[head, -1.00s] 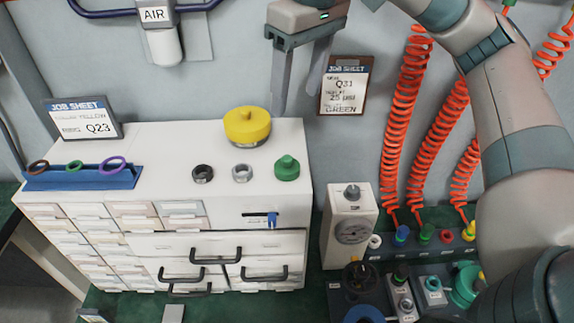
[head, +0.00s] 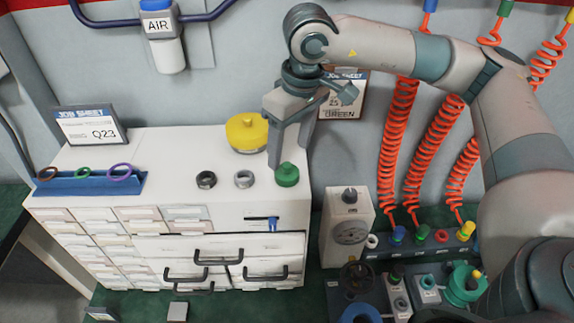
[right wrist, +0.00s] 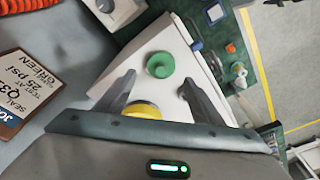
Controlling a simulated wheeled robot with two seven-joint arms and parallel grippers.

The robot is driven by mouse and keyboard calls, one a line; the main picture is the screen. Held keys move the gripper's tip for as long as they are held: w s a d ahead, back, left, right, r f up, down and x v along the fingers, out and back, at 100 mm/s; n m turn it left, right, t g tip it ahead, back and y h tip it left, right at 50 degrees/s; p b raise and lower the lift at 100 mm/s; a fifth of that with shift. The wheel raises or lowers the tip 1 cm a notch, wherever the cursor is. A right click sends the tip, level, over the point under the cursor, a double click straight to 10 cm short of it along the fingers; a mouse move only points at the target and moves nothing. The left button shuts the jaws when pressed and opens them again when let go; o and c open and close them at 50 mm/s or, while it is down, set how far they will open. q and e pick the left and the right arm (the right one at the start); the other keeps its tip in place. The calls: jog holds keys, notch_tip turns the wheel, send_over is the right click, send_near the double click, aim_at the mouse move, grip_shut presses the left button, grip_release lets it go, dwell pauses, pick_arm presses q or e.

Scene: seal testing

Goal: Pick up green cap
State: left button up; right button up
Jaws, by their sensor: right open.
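The green cap (head: 287,175) stands upright at the right end of the white cabinet top, near its front right corner. In the right wrist view the green cap (right wrist: 160,65) lies ahead of and between the fingertips, with white surface around it. My right gripper (head: 289,158) is open and empty, pointing down just behind and above the cap. Its spread fingers also show in the right wrist view (right wrist: 155,82). I cannot see that either finger touches the cap. My left gripper is not in view.
A grey ring (head: 244,179) and a dark ring (head: 206,179) sit left of the green cap. A blue rack (head: 85,184) holds rings. A gauge box (head: 348,230) stands right of the cabinet (head: 170,165).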

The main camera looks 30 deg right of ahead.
aim_at(287, 164)
jog(key=shift+f, duration=0.5)
notch_tip(287, 164, down, 2)
jog(key=p, duration=0.2)
jog(key=shift+w+a+f+p, duration=0.1)
jog(key=shift+p, duration=0.2)
notch_tip(287, 164, down, 2)
jog(key=shift+w+p, duration=0.1)
jog(key=shift+p, duration=0.35)
jog(key=shift+w+f, duration=0.1)
jog(key=shift+f, duration=0.4)
jog(key=c, duration=1)
